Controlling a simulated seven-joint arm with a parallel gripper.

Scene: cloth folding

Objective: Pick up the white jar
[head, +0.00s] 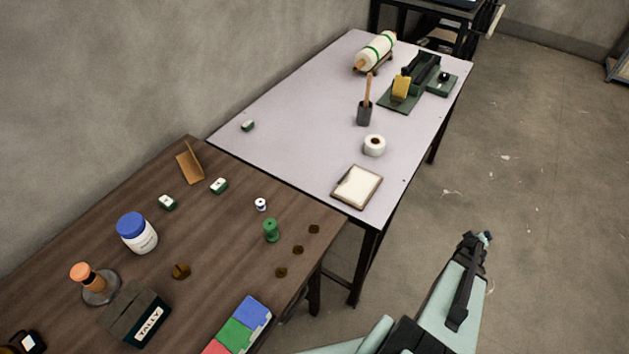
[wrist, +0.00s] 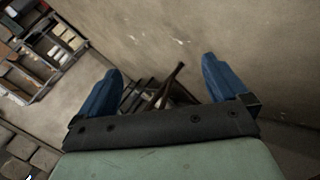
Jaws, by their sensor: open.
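The white jar (head: 140,236) with a blue lid stands upright on the brown wooden table (head: 75,260), at the left in the head view. It has a label on its side. My gripper shows in the wrist view (wrist: 160,95) with two blue fingers spread wide and nothing between them. In the head view my arm is at the lower right, over the floor beside the tables, well apart from the jar. The jar does not show in the wrist view.
Near the jar are a stamp with an orange knob (head: 88,278), a dark TALLY box (head: 136,314), a small brown object (head: 181,271) and small green-white blocks (head: 167,202). A green spool (head: 271,230) stands farther right. A pale table (head: 290,110) adjoins behind.

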